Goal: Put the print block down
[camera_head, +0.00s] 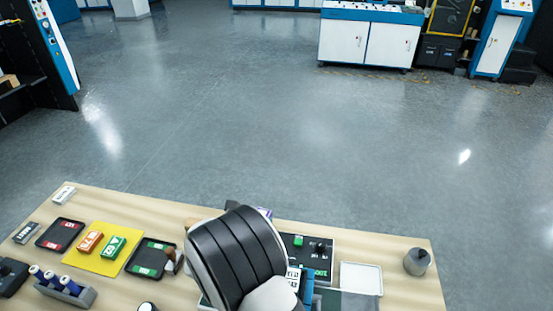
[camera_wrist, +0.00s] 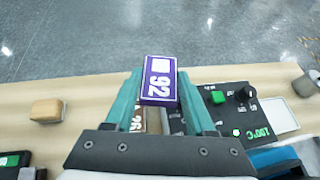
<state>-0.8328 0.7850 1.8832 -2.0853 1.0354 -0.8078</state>
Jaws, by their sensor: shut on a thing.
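The purple print block (camera_wrist: 158,84) with white "92" marking is between the teal fingers of my gripper (camera_wrist: 160,74) in the wrist view. My gripper is shut on it. In the head view only a small purple bit (camera_head: 264,211) shows behind my dark arm link, which hides the fingers. Below the block, between the fingers, part of a white-marked surface (camera_wrist: 138,121) and a brown patch (camera_wrist: 154,122) show; I cannot tell what they belong to, nor whether the block touches anything.
A yellow mat (camera_head: 82,261) holds an orange block (camera_head: 90,242) and a green block (camera_head: 113,247), between two black trays (camera_head: 45,243) (camera_head: 133,270). A control panel (camera_head: 321,246), white tray (camera_head: 360,290) and grey bottle (camera_head: 417,262) stand right. A tan block (camera_wrist: 46,110) lies left of my gripper.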

